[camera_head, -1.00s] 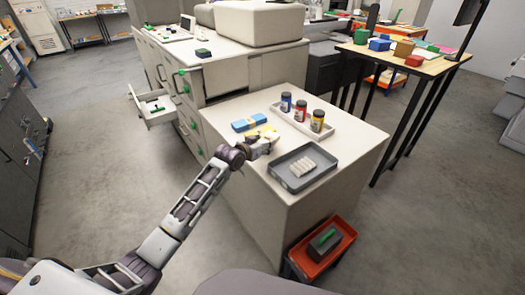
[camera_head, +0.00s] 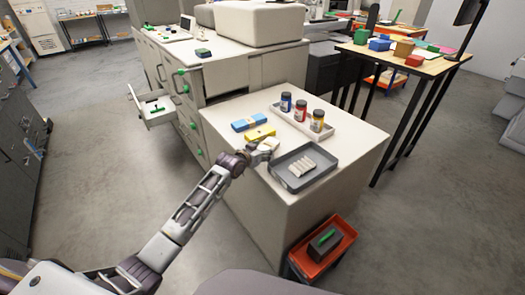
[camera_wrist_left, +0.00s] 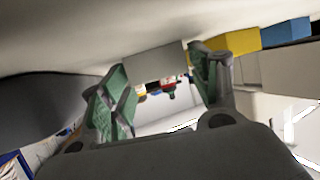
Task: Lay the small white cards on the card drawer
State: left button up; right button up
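Several small white cards (camera_head: 302,164) lie in a row in a grey tray (camera_head: 286,182) on the near cabinet top. An open drawer (camera_head: 158,119), likely the card drawer, sticks out of the cabinet at the left, with a green and a dark item inside. My left gripper (camera_head: 269,147) is above the cabinet top, between the tray and a yellow block, away from the drawer. In the left wrist view my left gripper (camera_wrist_left: 162,92) has its green-padded fingers wide apart. A grey block (camera_wrist_left: 155,62) shows beyond them; I cannot tell what it is. My right gripper is out of view.
A yellow block (camera_head: 259,133) and a blue block (camera_head: 249,122) lie beside the left gripper. Several paint jars (camera_head: 301,109) stand in a white tray (camera_head: 291,124) behind. A red bin (camera_head: 319,263) stands on the right below the cabinet top. Bare cabinet top shows at the right.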

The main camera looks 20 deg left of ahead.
pick_arm(q)
jog(key=shift+r, duration=0.2)
jog(key=shift+s+a+r, duration=0.15)
jog(key=shift+s+a, duration=0.05)
jog(key=shift+s, duration=0.4)
jog(key=v, duration=0.4)
jog(key=shift+p, duration=0.3)
jog(key=shift+v, duration=0.8)
jog(key=v, duration=0.5)
jog(key=shift+r+p, duration=0.15)
jog(key=shift+p, duration=0.15)
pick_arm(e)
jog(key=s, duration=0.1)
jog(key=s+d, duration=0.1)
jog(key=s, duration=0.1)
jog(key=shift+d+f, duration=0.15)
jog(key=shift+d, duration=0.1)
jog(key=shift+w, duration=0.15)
pick_arm(q)
jog(key=shift+o, duration=0.4)
